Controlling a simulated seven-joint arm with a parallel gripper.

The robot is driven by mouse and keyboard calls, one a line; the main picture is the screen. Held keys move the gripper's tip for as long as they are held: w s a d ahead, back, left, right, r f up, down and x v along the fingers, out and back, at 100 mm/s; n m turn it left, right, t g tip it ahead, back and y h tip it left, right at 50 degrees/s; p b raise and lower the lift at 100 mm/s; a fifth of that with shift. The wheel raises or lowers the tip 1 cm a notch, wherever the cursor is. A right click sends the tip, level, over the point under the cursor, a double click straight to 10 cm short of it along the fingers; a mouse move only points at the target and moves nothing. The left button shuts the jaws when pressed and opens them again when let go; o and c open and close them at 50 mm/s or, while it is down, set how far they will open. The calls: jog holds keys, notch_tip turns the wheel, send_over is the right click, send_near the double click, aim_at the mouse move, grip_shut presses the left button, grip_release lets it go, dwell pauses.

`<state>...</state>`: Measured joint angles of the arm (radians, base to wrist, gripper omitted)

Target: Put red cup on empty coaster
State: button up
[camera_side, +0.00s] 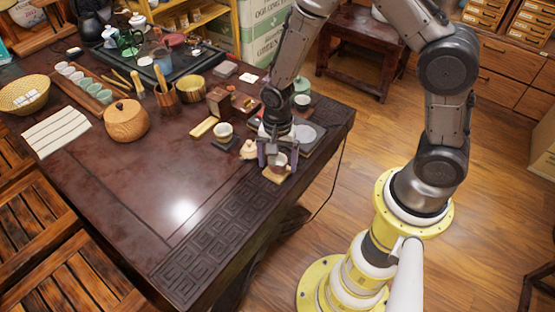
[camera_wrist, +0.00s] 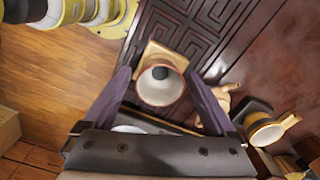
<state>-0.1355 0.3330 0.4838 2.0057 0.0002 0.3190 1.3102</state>
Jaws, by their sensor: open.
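The red cup (camera_wrist: 161,88), reddish outside with a pale inside, appears upright on a square light wooden coaster (camera_wrist: 154,50) in the wrist view. In the side view the cup (camera_side: 280,159) and the wooden coaster (camera_side: 275,177) are near the table's right edge. My gripper (camera_wrist: 163,82) is open, with one finger on each side of the cup and gaps visible between. In the side view my gripper (camera_side: 277,161) is low over the coaster. A pale cup (camera_side: 222,130) stands on a dark coaster (camera_side: 226,145) to the left; this cup (camera_wrist: 268,130) also shows in the wrist view.
A small tan figurine (camera_side: 248,150) stands close to my gripper's left; it also shows in the wrist view (camera_wrist: 224,96). A tray (camera_side: 318,146) with grey dishes lies behind it. A round wooden jar (camera_side: 126,122) is farther left. The table's front middle is clear.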

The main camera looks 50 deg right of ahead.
jog(key=s+d+r+n+t, duration=0.1)
jog(key=s+r+n, duration=0.2)
jog(key=r, duration=0.8)
jog(key=s+d+r+n+t, duration=0.2)
jog(key=s+r+n, duration=0.1)
jog(key=r, duration=0.9)
jog(key=s+r+n+t, duration=0.1)
jog(key=s+r+n, duration=0.1)
jog(key=s, duration=0.3)
jog(key=s+d+r+n+t, duration=0.1)
jog(key=s+r+n, duration=0.1)
jog(key=s+n, duration=0.3)
jog(key=shift+s+d+r+t, duration=0.25)
jog(key=shift+s+r+t, duration=0.05)
jog(key=shift+r, duration=0.1)
